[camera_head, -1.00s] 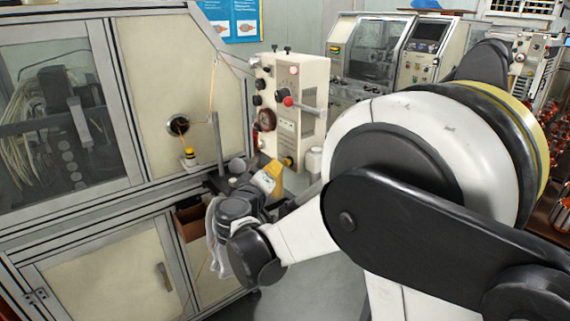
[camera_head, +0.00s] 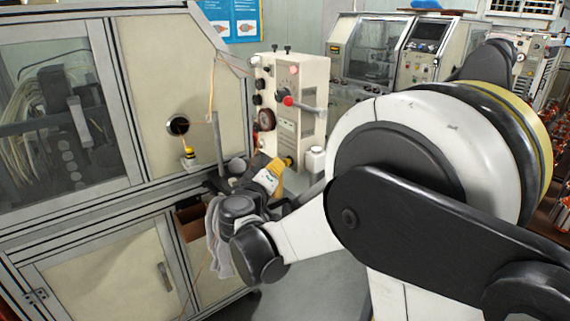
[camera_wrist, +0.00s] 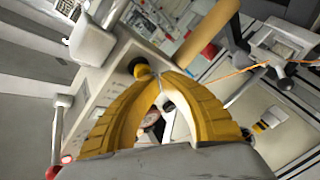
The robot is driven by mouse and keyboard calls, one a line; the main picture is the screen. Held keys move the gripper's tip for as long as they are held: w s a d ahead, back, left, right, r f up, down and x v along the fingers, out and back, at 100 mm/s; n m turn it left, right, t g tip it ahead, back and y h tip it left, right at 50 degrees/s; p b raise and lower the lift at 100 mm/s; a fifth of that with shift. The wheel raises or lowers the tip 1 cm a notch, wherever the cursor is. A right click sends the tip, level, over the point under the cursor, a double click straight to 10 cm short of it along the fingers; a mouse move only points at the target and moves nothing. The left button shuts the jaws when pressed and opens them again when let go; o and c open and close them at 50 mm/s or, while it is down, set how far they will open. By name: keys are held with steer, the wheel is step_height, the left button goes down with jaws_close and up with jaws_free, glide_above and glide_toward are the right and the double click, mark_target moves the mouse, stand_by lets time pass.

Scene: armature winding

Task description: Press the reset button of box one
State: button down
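The beige control box (camera_head: 312,100) stands at the side of the winding machine, with a red-ended lever, black knobs and a round dial on it. I take it to be box one; no label is readable. Near its bottom is a round yellow button with a black surround (camera_wrist: 141,69), visible in the wrist view just beyond my fingertips. I cannot read whether it is the reset button. My gripper (camera_wrist: 160,76) has its yellow fingers together and empty. In the head view my gripper (camera_head: 279,166) is at the box's lower edge; I cannot tell whether it touches the button.
A wire runs from the hole in the machine panel (camera_head: 145,95) past an upright post (camera_head: 219,140). A brown bin (camera_head: 192,222) sits below the ledge. In the wrist view, an orange wire (camera_wrist: 240,70) crosses near the fingers on the right. Another machine (camera_head: 370,50) stands behind.

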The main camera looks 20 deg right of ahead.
steer(key=shift+w+d, duration=0.15)
steer(key=shift+d, duration=0.3)
stand_by(0.8)
steer(key=shift+a, duration=0.15)
steer(key=shift+s+a, duration=0.3)
steer(key=shift+a, duration=0.4)
steer(key=shift+s+a, duration=0.25)
steer(key=shift+a, duration=0.55)
steer(key=shift+s+a, duration=0.25)
steer(key=shift+a, duration=0.5)
steer(key=shift+s+a, duration=0.25)
steer(key=shift+a, duration=0.55)
